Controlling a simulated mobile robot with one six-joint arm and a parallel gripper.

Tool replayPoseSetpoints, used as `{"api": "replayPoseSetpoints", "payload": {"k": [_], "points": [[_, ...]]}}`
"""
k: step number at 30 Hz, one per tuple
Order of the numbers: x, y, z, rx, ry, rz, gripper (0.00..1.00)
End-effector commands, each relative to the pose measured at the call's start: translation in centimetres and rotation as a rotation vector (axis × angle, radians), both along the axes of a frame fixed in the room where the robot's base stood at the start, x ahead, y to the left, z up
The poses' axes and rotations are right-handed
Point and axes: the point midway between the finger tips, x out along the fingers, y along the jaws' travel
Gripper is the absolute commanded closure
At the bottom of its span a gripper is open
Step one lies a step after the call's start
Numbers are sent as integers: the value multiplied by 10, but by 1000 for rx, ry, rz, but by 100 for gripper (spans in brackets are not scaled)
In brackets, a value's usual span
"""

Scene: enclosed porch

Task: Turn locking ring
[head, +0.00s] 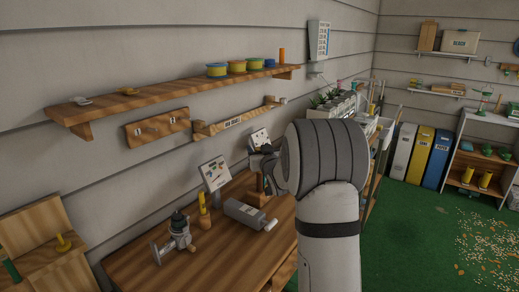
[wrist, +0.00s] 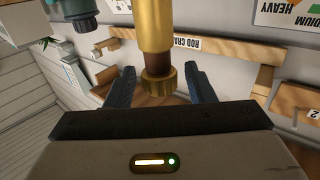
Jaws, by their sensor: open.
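In the wrist view, a brass ring with a ribbed edge (wrist: 159,84) sits at the end of a brown rod below a wider brass tube (wrist: 155,25). I take this ring to be the locking ring. My gripper (wrist: 162,80) is open, with one dark finger on each side of the ring. Gaps show between the fingers and the ring, so it is not clamped. In the head view my gripper (head: 262,160) is over the far part of the workbench, and my wrist hides much of that area. The ring cannot be made out there.
A small chart (head: 215,173) stands behind. Wall shelves (head: 175,100) are above.

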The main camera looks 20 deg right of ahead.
Motion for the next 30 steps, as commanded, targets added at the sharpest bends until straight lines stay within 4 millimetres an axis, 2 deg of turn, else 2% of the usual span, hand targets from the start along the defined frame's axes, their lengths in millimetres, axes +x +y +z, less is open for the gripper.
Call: {"api": "replayPoseSetpoints", "payload": {"k": [7,23,30], "points": [[1,0,0,0,0,0,52],[0,0,0,0,0,0,95],[0,-1,0,-1,1,18,95]]}}
